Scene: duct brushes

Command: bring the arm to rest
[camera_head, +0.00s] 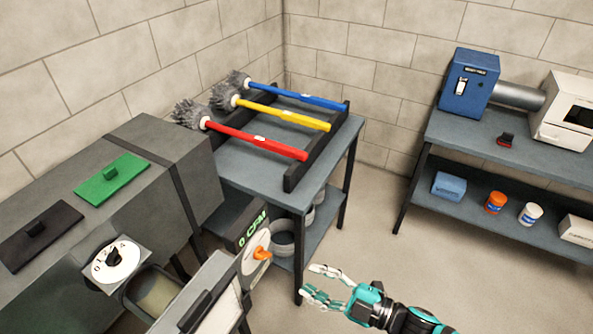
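My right gripper (318,284) is in the lower middle, its arm coming in from the lower right. Its fingers are spread apart with nothing between them, over the floor in front of the rack table's leg. My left gripper is not in view. Three brushes with grey bristle heads lie side by side on a dark rack (296,170): a blue-handled brush (300,95), a yellow-handled brush (283,115) and a red-handled brush (255,138).
A grey duct (150,150) with green (112,180) and black (38,238) covers stands left. An orange knob (262,253) sits near my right gripper. A bench (540,160) at right holds a blue box (469,84) and a white machine (566,110). Floor at lower right is clear.

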